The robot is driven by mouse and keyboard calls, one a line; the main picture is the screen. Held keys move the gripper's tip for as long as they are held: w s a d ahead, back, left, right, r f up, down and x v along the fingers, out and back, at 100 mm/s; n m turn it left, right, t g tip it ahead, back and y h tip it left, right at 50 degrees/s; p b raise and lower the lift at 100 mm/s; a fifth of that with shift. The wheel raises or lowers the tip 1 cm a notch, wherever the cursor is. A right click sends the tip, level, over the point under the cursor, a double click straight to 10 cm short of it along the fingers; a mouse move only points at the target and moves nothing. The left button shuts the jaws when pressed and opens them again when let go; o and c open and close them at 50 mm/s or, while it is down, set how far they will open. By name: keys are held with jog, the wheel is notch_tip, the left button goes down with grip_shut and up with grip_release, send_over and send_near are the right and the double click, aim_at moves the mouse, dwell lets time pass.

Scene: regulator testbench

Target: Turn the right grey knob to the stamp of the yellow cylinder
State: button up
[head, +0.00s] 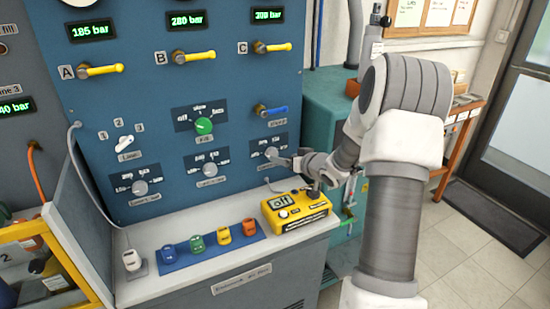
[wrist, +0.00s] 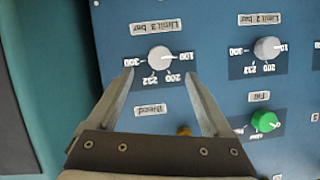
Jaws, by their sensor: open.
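The right grey knob (head: 271,152) is on the blue panel, at its lower right in the head view. In the wrist view, upside down, this knob (wrist: 159,58) sits under the label "Limit 3 bar", with marks 100, 200, 232 and 300 around it. Its pointer direction is hard to tell. My gripper (head: 287,161) is open and close to the knob; in the wrist view its fingertips (wrist: 159,74) lie on either side just short of it, with nothing held. The yellow cylinder (head: 223,234) stands on a blue mat; its stamp is too small to read.
A yellow meter (head: 296,209) stands on the bench just below my gripper. Blue, green and orange cylinders share the mat (head: 180,256). A green knob (head: 204,126) and the middle grey knob (head: 210,170) are to the left. A blue-handled valve (head: 271,111) is above.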

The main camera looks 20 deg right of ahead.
aim_at(273, 154)
jog(key=x, duration=0.7)
jog(key=shift+w, duration=0.35)
grip_shut()
